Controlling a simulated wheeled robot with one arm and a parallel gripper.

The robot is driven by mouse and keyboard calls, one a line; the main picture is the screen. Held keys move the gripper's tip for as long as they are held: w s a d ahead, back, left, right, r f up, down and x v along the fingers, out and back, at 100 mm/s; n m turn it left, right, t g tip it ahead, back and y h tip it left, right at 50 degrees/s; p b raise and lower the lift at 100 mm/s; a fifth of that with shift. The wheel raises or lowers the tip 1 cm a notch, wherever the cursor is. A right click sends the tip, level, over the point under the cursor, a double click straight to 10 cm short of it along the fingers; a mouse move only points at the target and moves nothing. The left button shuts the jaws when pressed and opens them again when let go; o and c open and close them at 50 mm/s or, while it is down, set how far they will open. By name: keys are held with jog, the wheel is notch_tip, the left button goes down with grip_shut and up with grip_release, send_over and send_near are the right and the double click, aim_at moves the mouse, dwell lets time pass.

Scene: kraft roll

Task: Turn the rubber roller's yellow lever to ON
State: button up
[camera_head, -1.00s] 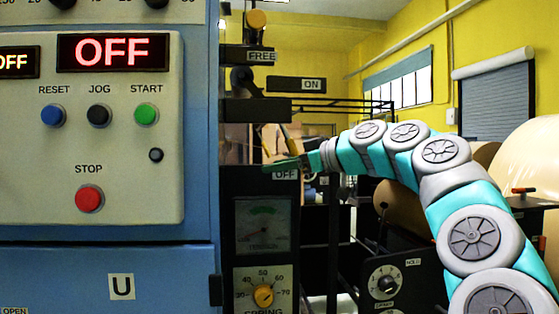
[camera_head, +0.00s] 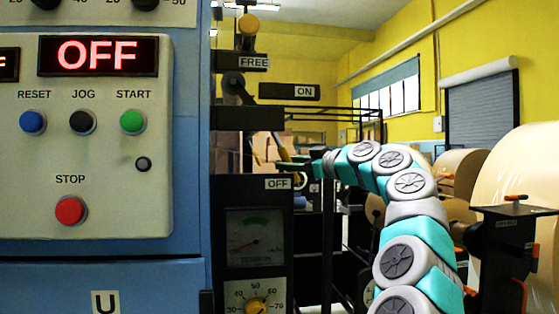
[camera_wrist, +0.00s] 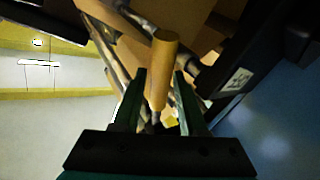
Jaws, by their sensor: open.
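The yellow lever handle (camera_wrist: 162,68) stands between the two fingers of my gripper (camera_wrist: 160,90) in the wrist view. The fingers are open, with a visible gap on each side of the handle. In the head view my gripper (camera_head: 288,162) is just above the OFF plate (camera_head: 278,184) and well below the ON plate (camera_head: 303,91).
The blue machine cabinet with its control panel (camera_head: 85,200) fills the left. Another knob, orange-yellow (camera_head: 248,24), stands above the FREE plate (camera_head: 254,63). A tension gauge (camera_head: 254,238) sits below. Large kraft rolls (camera_head: 520,200) are at the right.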

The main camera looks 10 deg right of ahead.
jog(key=shift+p+x, duration=0.65)
jog(key=shift+x, duration=1.2)
grip_shut()
